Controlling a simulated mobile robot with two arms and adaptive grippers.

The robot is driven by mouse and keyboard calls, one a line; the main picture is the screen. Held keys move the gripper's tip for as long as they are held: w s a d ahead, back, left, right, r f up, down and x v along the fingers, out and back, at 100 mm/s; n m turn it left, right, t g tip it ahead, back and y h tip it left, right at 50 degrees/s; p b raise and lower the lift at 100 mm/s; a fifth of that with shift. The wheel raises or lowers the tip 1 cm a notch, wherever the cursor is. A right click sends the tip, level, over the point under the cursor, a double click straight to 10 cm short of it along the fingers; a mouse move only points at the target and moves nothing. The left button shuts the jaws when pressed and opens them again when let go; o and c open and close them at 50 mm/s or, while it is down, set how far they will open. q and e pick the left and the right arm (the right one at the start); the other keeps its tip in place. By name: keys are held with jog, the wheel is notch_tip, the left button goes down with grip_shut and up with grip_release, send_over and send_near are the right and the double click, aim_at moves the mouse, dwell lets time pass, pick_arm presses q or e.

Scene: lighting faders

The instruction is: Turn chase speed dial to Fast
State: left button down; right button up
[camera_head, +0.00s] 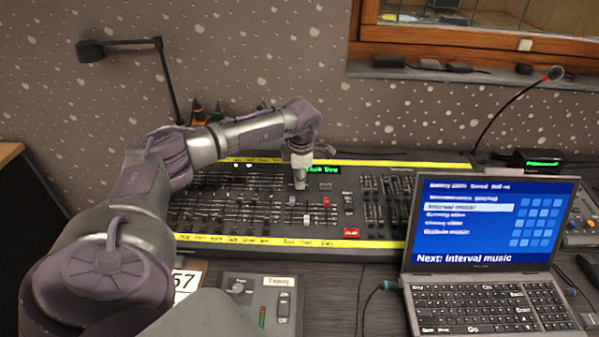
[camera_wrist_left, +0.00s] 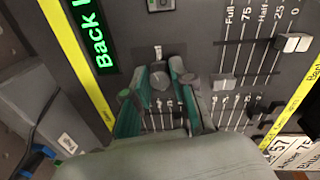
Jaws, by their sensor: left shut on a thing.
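The lighting console (camera_head: 340,244) lies on the desk with rows of faders and yellow edge strips. My left gripper (camera_head: 300,182) points down at its upper middle, just below a green text display (camera_head: 322,169). In the left wrist view, my left gripper (camera_wrist_left: 160,70) is shut on a small round grey dial (camera_wrist_left: 158,80), one finger on each side. The dial's markings are too small to read, so I cannot tell its setting. In the head view the gripper hides the dial. My right gripper is in neither view.
An open laptop (camera_head: 490,225) stands right of the console's front. A gooseneck microphone (camera_head: 515,100) rises behind it, and a desk lamp (camera_head: 125,45) stands at the back left. A small control box (camera_head: 262,300) lies in front. Faders (camera_wrist_left: 225,85) are close beside the gripper.

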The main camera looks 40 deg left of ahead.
pick_arm(q)
jog(key=m, duration=0.4)
jog(key=shift+r+m, duration=0.1)
jog(key=shift+m, duration=0.3)
dwell(0.4)
jog(key=c, duration=1)
grip_release()
jog(key=shift+o, duration=0.2)
notch_tip(320, 180, up, 12)
jog(key=s+d, duration=0.1)
jog(key=shift+s, duration=0.25)
jog(key=shift+d, duration=0.1)
